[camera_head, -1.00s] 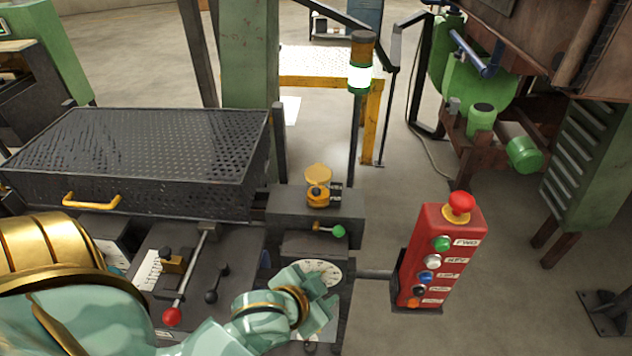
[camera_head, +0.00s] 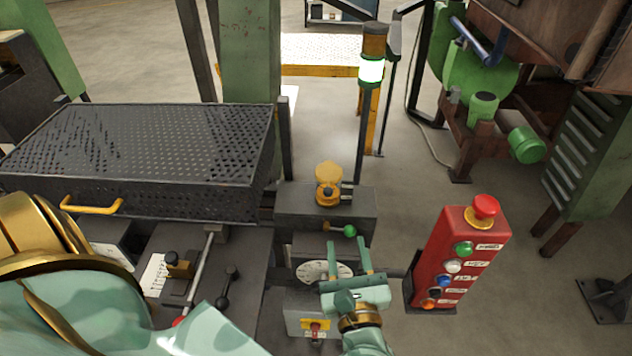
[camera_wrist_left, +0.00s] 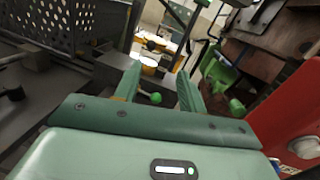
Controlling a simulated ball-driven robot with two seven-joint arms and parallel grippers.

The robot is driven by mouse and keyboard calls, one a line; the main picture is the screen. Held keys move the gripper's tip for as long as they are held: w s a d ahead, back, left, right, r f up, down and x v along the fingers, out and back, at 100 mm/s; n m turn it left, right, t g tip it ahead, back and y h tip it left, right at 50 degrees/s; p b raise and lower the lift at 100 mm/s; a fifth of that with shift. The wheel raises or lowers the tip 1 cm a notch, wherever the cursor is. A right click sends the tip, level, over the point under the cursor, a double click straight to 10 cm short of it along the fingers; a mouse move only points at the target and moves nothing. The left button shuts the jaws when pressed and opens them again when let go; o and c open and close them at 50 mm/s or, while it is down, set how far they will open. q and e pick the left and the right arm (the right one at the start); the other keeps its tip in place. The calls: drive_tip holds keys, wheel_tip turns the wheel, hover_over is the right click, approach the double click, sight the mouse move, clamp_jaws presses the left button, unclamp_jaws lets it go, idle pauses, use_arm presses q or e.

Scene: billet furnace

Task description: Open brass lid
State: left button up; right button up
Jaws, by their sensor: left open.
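The brass lid (camera_head: 328,172) is a small round yellow disc above a brass body (camera_head: 328,194) on a grey box (camera_head: 300,203). The lid looks raised at a tilt; how far it is open I cannot tell. My left gripper (camera_head: 349,243) is open and empty, in front of the box and nearer the camera, its two fingers pointing away toward it. My right gripper is not in view.
A short lever with a green knob (camera_head: 349,231) sticks out below the lid, close to my fingertips. A red button box (camera_head: 455,262) stands to the right. A perforated black cover (camera_head: 140,145) with a yellow handle lies left. A lit signal post (camera_head: 371,72) rises behind.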

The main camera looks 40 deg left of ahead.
use_arm(q)
drive_tip(key=a+f+n+g, duration=0.1)
drive_tip(key=a, duration=0.1)
drive_tip(key=p, duration=0.3)
approach(329, 195)
drive_tip(key=x, duration=0.3)
drive_tip(key=p+x, duration=0.1)
drive_tip(key=x, duration=0.6)
drive_tip(key=shift+w+a, duration=0.4)
drive_tip(key=shift+a, duration=0.05)
drive_tip(key=shift+f, duration=0.1)
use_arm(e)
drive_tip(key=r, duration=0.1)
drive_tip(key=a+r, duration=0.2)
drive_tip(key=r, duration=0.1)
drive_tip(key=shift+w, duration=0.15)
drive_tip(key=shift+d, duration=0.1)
use_arm(q)
drive_tip(key=shift+d, duration=0.1)
clamp_jaws()
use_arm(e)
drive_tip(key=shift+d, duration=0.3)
